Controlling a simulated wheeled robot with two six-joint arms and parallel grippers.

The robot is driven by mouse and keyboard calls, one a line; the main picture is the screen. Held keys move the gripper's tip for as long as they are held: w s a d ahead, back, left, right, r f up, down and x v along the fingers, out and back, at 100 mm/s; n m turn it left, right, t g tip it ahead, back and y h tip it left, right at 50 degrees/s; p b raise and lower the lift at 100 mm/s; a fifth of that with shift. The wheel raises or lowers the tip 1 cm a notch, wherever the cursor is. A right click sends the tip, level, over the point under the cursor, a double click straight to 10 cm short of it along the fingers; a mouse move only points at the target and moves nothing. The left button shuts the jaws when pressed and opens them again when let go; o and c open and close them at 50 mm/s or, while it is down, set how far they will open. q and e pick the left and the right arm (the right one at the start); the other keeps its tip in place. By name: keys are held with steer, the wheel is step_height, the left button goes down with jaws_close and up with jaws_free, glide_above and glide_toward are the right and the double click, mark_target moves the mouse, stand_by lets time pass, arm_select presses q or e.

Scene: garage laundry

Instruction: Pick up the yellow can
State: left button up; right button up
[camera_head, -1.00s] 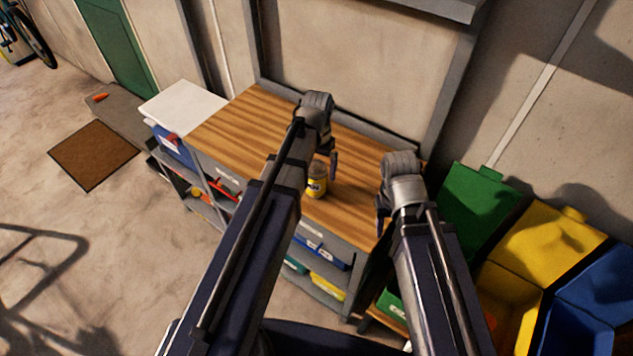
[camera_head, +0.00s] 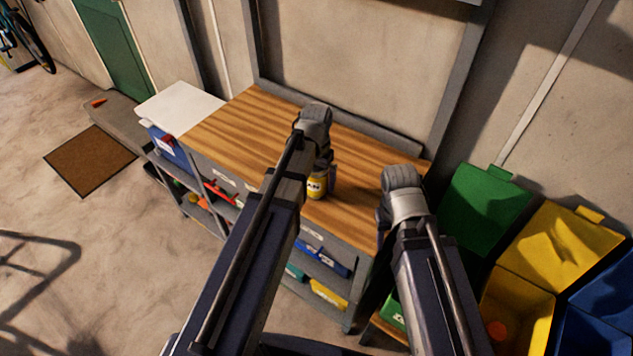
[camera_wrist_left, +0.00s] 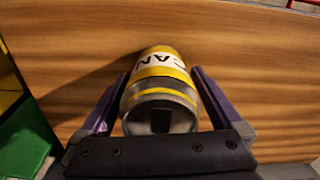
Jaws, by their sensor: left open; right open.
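The yellow can (camera_head: 316,188) stands upright near the front edge of the wooden workbench top (camera_head: 240,128). It has a white band with dark "CAN" lettering and a grey metal end. My left gripper (camera_head: 326,175) is at the can, partly hidden behind its own arm. In the left wrist view, the can (camera_wrist_left: 162,85) sits between the two purple fingers of my left gripper (camera_wrist_left: 161,76), which is open with one finger on each side. A narrow gap shows beside the can. My right gripper (camera_head: 382,214) is open and empty near the right end of the bench.
Green (camera_head: 483,205) and yellow (camera_head: 556,243) bins stand right of the bench, with a blue one (camera_head: 605,300) beyond. A blue box with a white lid (camera_head: 180,104) is at the left. The bench top left of my left arm is clear.

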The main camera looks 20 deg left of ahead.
arm_select(q)
steer(key=shift+c, duration=0.2)
steer(key=c, duration=1.2)
steer(key=shift+r, duration=0.15)
step_height(320, 180, up, 10)
steer(key=p, duration=1)
